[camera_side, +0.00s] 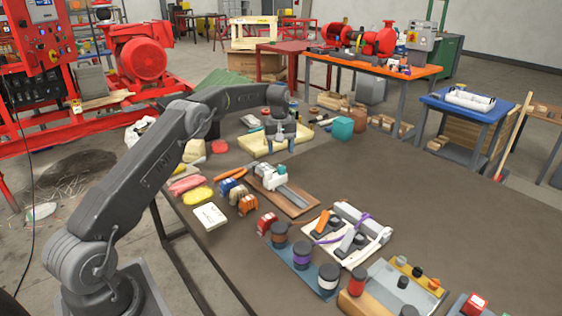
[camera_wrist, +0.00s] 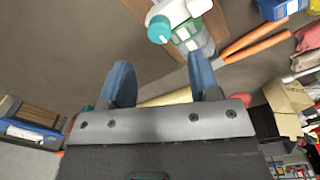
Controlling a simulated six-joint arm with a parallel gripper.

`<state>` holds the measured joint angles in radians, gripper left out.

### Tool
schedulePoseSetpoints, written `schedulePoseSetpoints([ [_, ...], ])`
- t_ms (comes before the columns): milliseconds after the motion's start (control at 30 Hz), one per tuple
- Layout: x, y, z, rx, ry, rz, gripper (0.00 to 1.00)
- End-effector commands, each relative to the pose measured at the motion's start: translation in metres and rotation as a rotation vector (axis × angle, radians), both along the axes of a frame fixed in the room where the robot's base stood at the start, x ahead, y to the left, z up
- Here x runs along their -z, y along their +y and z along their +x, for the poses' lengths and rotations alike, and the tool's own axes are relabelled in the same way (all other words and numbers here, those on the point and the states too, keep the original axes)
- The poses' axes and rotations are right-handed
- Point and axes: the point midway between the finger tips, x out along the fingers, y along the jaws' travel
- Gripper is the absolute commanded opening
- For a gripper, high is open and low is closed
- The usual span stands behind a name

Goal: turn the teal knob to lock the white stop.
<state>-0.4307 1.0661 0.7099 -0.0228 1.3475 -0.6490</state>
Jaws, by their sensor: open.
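The teal knob (camera_wrist: 159,30) shows at the top of the wrist view, against the white stop (camera_wrist: 172,10). A grey and green part (camera_wrist: 194,36) lies beside them. In the side view the white stop (camera_side: 268,172) sits on a grey rail on a brown board (camera_side: 295,205); the knob is too small to make out there. My gripper (camera_side: 280,143) is open and empty, behind the stop and apart from it, over a pale yellow tray. In the wrist view its blue fingers (camera_wrist: 160,72) are spread, with the knob beyond their tips.
Orange-handled tools (camera_wrist: 256,46) lie right of the knob in the wrist view. In the side view a teal cup (camera_side: 343,128) stands right of my gripper. Small blocks (camera_side: 237,195) lie left of the board, and a white clamp fixture (camera_side: 347,234) is in front.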

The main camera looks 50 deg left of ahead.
Motion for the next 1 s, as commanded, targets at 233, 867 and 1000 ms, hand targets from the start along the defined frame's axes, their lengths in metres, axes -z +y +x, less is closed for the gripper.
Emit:
schedulePoseSetpoints([
  [233, -0.050, 0.001, -0.001, 0.000, -0.003, 0.001, 0.57],
  [867, -0.071, 0.001, -0.002, 0.000, 0.001, 0.000, 0.57],
  [1000, -0.076, -0.002, -0.003, 0.009, -0.003, 0.002, 0.57],
])
